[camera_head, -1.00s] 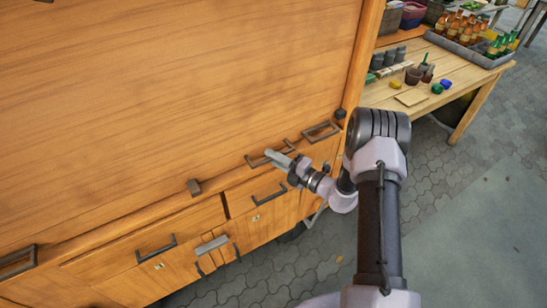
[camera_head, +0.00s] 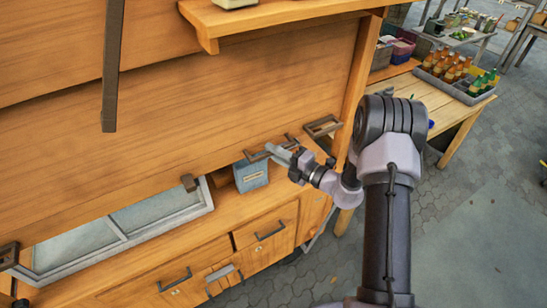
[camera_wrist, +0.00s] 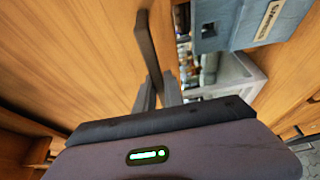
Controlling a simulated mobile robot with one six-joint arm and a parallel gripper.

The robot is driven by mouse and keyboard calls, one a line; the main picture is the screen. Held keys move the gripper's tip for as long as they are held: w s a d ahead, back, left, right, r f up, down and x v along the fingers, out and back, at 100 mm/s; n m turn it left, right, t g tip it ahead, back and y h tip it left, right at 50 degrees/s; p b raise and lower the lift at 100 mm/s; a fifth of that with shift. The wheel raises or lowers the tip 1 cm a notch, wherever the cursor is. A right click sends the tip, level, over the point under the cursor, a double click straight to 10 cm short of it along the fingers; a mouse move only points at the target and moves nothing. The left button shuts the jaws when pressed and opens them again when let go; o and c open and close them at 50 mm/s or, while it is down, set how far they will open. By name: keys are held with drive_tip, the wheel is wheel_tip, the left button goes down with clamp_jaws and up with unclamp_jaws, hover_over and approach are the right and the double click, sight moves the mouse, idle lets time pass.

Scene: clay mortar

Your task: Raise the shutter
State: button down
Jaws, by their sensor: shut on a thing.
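The wooden shutter (camera_head: 200,125) fills the left and middle of the head view. Its lower edge stands above the counter, with an open gap below it. A dark metal handle (camera_head: 258,155) sits near its lower right edge. My gripper (camera_head: 279,151) is at this handle. In the wrist view the dark handle (camera_wrist: 147,50) runs down between the two fingers of my gripper (camera_wrist: 158,88), which are shut on it. The exact contact is small and partly hidden by the wrist.
Behind the gap stand a blue-grey box (camera_head: 251,175) and a glass-topped case (camera_head: 120,235). A wooden shelf (camera_head: 270,22) juts out above. Drawers with handles (camera_head: 271,231) are below. A side table (camera_head: 450,105) with bottles is at right. Grey paving (camera_head: 470,220) is clear.

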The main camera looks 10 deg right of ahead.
wheel_tip(320, 180, up, 30)
drive_tip(key=p, duration=2)
drive_tip(key=shift+f, duration=0.1)
drive_tip(key=shift+w+p, duration=0.1)
drive_tip(key=shift+p, duration=0.2)
drive_tip(key=shift+r, duration=0.25)
drive_tip(key=c, duration=1.5)
unclamp_jaws()
drive_tip(key=shift+c, duration=0.2)
drive_tip(key=shift+o, duration=0.5)
drive_tip(key=shift+f, duration=0.1)
drive_tip(key=b+v, duration=0.3)
drive_tip(key=v, duration=1.4)
drive_tip(key=shift+d+b, duration=0.2)
drive_tip(key=shift+b, duration=0.15)
